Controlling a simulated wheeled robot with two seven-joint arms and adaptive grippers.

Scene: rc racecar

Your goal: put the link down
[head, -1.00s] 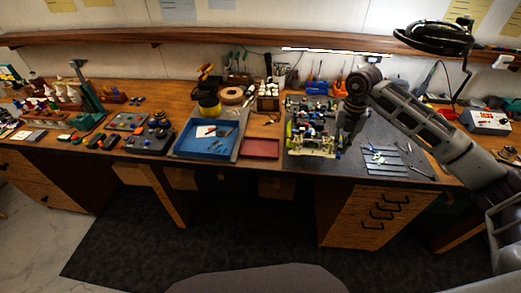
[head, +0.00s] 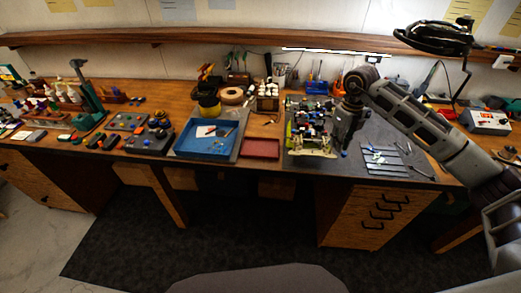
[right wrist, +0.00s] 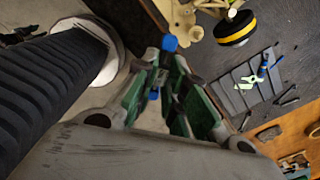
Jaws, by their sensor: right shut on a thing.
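My right gripper (right wrist: 165,85) is shut on a small link (right wrist: 169,43), of which a blue end shows at the fingertips in the right wrist view. The link's middle is mostly hidden between the green-padded fingers. In the head view the right gripper (head: 344,148) hangs just right of the car chassis (head: 312,152), over the dark mat. Right of it lies a grey slatted tray (head: 375,172) with small parts on it. In the right wrist view the tray (right wrist: 232,98) holds a part with blue ends (right wrist: 262,68). My left gripper is not in view.
A red tray (head: 261,148) and a blue tray (head: 205,147) lie left of the chassis. Loose tools (head: 420,172) lie right of the slatted tray. A power supply box (head: 488,121) stands at the far right. Bare mat shows behind the slatted tray.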

